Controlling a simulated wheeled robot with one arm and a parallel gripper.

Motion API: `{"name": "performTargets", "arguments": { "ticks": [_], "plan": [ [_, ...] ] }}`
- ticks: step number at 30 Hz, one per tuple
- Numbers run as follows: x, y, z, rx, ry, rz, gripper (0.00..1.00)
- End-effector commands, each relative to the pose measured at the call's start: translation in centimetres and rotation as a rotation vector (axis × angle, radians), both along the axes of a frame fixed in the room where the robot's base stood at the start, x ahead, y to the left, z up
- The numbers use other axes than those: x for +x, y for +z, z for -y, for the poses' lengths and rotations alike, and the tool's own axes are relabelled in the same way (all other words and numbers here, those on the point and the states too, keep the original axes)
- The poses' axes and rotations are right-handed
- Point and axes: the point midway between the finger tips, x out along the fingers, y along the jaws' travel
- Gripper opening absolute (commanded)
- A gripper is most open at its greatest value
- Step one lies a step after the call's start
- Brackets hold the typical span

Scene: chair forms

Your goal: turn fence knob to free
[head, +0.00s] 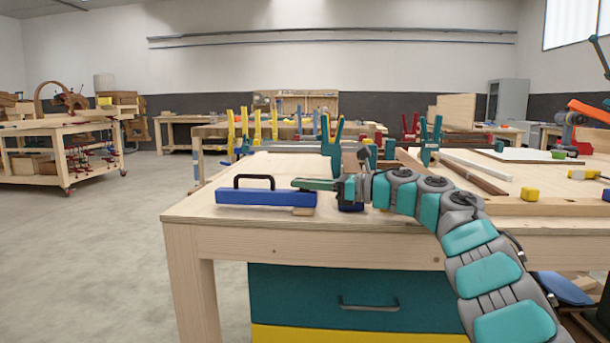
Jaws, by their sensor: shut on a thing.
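My gripper (350,189), at the end of my teal and grey arm, is low over the front of the wooden workbench (225,215). It is shut on a small part that its own body mostly hides; this appears to be the fence knob, but its turn position cannot be told. A dark blue block (350,206) shows just under the gripper. A flat green piece (312,185) reaches left from the gripper towards a long blue bar (262,198) with a black handle, lying near the bench's left front corner. Which piece is the fence is unclear.
Teal clamps (331,147) stand on the bench behind my gripper. Teal and yellow drawers (360,300) are below. Open floor (120,240) lies to the left.

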Motion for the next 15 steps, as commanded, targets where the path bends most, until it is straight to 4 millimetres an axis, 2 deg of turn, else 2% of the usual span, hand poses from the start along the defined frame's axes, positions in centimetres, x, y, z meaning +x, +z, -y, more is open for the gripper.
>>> {"name": "performTargets", "arguments": {
  "ticks": [15],
  "plan": [
    [-0.01,0.04,-0.18,0.0,0.081,-0.002,0.0]
  ]
}}
